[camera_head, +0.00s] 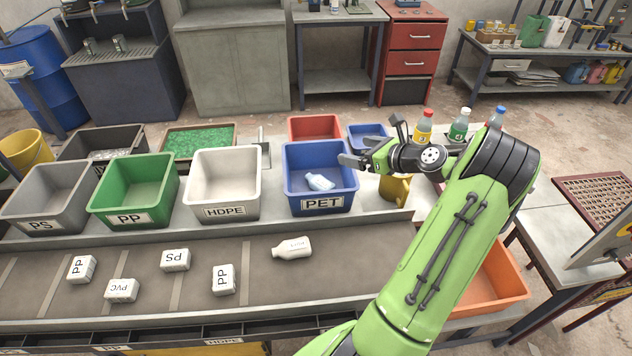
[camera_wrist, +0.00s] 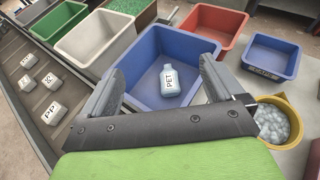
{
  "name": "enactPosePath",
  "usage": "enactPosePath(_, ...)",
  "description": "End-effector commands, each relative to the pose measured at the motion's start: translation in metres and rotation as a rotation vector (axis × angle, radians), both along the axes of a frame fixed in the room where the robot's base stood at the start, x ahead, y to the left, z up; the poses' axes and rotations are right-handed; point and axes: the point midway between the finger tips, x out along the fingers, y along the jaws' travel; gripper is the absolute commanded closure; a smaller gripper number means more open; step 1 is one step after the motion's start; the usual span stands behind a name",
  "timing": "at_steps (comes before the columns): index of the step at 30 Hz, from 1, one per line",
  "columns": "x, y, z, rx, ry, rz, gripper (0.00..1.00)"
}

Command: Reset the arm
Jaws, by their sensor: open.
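My gripper (camera_head: 373,145) is open and empty, at the right side of the blue PET bin (camera_head: 320,180) and above its rim level. In the wrist view my gripper (camera_wrist: 158,85) shows its two fingers spread apart, with the PET bin (camera_wrist: 150,45) beyond them. My green arm reaches up from the lower middle and hides part of the right side of the bench.
A white HDPE bin (camera_head: 222,185), green PP bin (camera_head: 133,190) and grey PS bin (camera_head: 47,195) stand to the left. A white bottle (camera_head: 292,248) and several labelled blocks (camera_head: 176,260) lie on the belt. Three capped bottles (camera_head: 459,125) stand behind my arm. An orange bin (camera_head: 495,280) is at right.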

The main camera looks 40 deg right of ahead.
Motion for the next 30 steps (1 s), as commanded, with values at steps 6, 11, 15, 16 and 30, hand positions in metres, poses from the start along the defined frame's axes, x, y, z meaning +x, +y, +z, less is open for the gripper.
enactPosePath(6, 0.000, 0.000, 0.000, 0.000, 0.000, 0.000, 0.05)
enactPosePath(11, 0.001, 0.000, 0.000, -0.002, 0.001, 0.001, 0.05)
enactPosePath(15, 0.019, 0.033, 0.011, -0.144, 0.057, 0.125, 0.05)
enactPosePath(16, 0.026, 0.050, 0.016, -0.216, 0.084, 0.188, 0.05)
enactPosePath(30, -0.069, 0.336, 0.104, -1.753, 0.189, 1.558, 0.05)
